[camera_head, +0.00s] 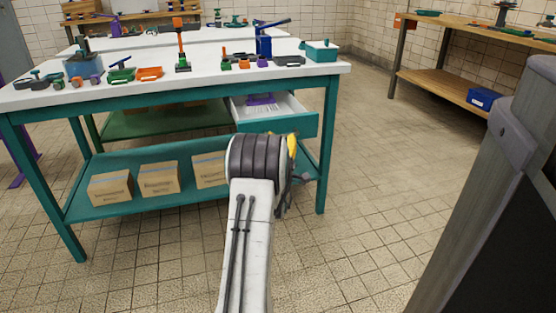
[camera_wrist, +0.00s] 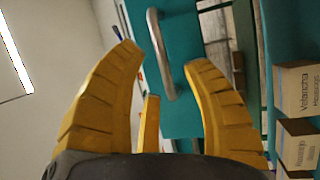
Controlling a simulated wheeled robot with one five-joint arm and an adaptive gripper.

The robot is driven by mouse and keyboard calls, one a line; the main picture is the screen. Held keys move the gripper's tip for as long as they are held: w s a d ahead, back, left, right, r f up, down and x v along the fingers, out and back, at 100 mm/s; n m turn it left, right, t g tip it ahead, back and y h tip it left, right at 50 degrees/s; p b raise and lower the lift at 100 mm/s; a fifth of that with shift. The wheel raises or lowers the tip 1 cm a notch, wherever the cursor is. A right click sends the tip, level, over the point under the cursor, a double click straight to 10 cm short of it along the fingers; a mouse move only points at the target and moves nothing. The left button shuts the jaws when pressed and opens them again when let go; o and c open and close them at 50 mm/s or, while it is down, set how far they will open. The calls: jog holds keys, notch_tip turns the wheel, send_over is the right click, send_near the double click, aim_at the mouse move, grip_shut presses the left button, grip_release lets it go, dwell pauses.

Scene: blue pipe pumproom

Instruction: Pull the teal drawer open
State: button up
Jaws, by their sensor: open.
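The teal drawer (camera_head: 301,125) hangs under the right end of the workbench and stands partly open, its pale inside and a purple item showing. In the wrist view its teal front (camera_wrist: 181,121) carries a grey bar handle (camera_wrist: 159,52). My gripper (camera_wrist: 165,57) is open, its yellow fingers on either side of the handle's line. I cannot tell whether they touch the handle. In the head view, my gripper (camera_head: 292,146) is mostly hidden behind my arm, just in front of the drawer; the handle is hidden there.
The white workbench top (camera_head: 215,67) holds several tools and a teal box (camera_head: 321,50). Cardboard boxes (camera_head: 160,178) stand on the lower teal shelf (camera_head: 80,204), left of my arm. A bench leg (camera_head: 327,150) is close on the right. The tiled floor beyond it is clear.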

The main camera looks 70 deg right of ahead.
jog(key=v, duration=0.8)
jog(key=shift+a, duration=0.2)
jog(key=shift+f, duration=0.1)
dwell(0.5)
